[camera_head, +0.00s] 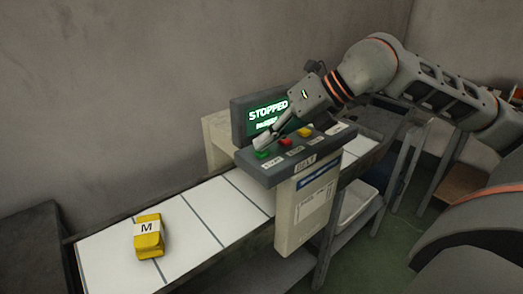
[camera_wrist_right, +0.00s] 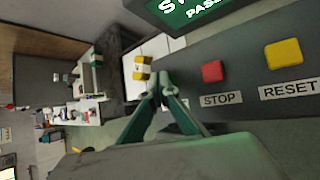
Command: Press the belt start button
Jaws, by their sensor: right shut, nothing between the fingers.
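The control panel (camera_head: 290,153) stands over the belt and carries a green button (camera_head: 263,155), a red button (camera_head: 285,142) and a yellow button (camera_head: 304,132). My right gripper (camera_head: 261,144) is shut and empty, its tips pointing down at or just above the green button; I cannot tell whether they touch. In the right wrist view the shut fingertips (camera_wrist_right: 160,80) are left of the red button (camera_wrist_right: 212,71) labelled STOP and the yellow button (camera_wrist_right: 283,53) labelled RESET. The green button is not seen there. The screen (camera_head: 267,113) reads STOPPED. My left gripper is out of view.
A yellow bundle (camera_head: 149,236) with a white band marked M lies on the white belt (camera_head: 195,222). It also shows in the right wrist view (camera_wrist_right: 142,68). A white bin (camera_head: 353,204) stands below the panel at the right. A wall rises behind the belt.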

